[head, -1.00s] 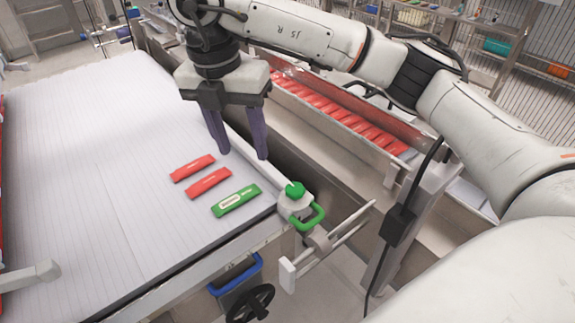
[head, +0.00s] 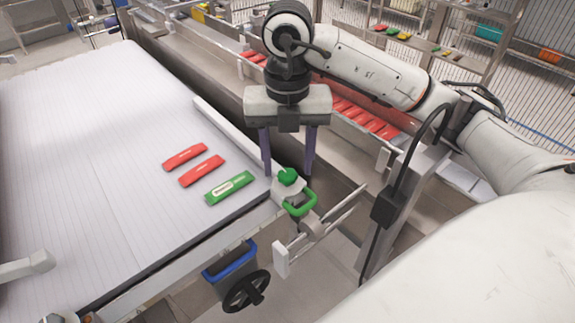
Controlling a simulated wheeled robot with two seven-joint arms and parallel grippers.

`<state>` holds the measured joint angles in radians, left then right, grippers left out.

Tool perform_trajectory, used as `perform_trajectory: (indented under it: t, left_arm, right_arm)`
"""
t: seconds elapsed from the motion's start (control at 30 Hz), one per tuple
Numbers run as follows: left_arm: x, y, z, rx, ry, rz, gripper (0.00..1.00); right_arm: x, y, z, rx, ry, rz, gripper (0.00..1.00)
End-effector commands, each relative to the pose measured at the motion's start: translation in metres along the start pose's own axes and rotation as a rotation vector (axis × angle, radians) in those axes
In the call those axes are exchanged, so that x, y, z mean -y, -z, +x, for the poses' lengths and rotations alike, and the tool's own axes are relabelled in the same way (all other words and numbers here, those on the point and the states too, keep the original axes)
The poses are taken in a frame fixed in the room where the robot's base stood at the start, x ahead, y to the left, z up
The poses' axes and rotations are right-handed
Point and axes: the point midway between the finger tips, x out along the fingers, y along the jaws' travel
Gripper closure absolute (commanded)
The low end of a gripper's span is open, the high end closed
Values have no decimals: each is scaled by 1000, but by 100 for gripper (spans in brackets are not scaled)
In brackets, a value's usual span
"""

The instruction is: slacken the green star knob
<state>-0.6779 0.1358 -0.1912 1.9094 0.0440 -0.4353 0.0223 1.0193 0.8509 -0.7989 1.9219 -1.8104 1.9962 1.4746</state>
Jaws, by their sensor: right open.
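The green star knob (head: 288,176) sits on top of a pale clamp block (head: 291,191) at the right corner of the white conveyor belt. A green loop handle (head: 300,205) is on the same block, just in front of the knob. My right gripper (head: 288,172) points down with its two purple fingers apart. In the picture one finger is to the left of the knob and the other to its right. I cannot tell whether the fingertips are level with the knob or behind it. The gripper holds nothing. My left gripper is not in view.
Two red packets (head: 185,156) and a green packet (head: 230,187) lie on the white belt (head: 90,150), left of the knob. A pale guide rail (head: 225,125) runs along the belt edge. Red packets (head: 360,115) fill a channel behind.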

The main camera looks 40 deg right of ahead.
Motion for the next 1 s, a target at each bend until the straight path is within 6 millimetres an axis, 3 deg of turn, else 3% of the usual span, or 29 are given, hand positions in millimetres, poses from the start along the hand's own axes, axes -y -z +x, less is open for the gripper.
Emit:
perform_trajectory:
  t: [0.13,0.43,0.67,1.0]
  left_arm:
    - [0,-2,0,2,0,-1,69]
    - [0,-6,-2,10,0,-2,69]
    - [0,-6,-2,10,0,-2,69]
    - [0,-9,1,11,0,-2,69]
  right_arm:
    - [0,0,10,0,-1,-1,52]
    - [0,0,12,2,-2,-1,52]
    - [0,0,12,1,-1,0,91]
    - [0,0,13,1,0,-42,94]
